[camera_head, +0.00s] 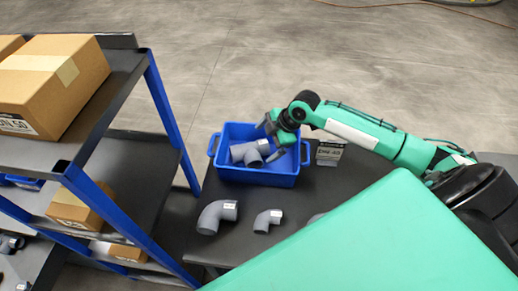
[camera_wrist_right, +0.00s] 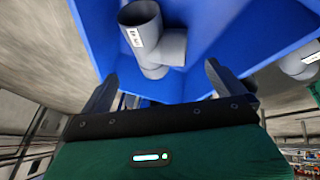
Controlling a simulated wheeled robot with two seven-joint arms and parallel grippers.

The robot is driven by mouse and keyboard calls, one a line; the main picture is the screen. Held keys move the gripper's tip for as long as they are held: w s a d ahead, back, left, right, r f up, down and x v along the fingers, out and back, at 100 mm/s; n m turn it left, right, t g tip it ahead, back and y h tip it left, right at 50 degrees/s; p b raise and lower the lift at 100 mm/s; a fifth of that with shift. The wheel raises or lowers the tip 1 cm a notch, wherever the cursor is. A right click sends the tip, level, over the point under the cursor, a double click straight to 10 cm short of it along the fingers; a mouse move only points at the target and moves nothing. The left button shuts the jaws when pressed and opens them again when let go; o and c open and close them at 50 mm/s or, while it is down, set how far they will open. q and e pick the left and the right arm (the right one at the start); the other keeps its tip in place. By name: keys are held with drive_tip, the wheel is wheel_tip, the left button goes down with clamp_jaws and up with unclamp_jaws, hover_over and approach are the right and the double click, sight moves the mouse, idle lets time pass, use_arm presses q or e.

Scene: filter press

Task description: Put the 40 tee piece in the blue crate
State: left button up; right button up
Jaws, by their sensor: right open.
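A grey tee piece (camera_head: 250,152) with a white label lies inside the blue crate (camera_head: 258,177), in its left part. The right wrist view shows the tee (camera_wrist_right: 152,38) against the blue crate (camera_wrist_right: 220,25), beyond my fingertips. I cannot read the size on its label. My right gripper (camera_head: 272,130) is over the crate, pointing down into it. In the right wrist view its two fingers (camera_wrist_right: 162,75) are spread apart with nothing held between them, and the tee looks clear of them. My left gripper is not in view.
The crate stands on a dark table (camera_head: 290,235). A large grey elbow (camera_head: 217,216) and a smaller elbow (camera_head: 268,220) lie in front of it. A small label stand (camera_head: 330,152) is right of the crate. A blue-framed shelf (camera_head: 172,125) with cardboard boxes (camera_head: 55,85) stands left.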

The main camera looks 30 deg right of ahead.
drive_tip(key=shift+v, duration=1.7)
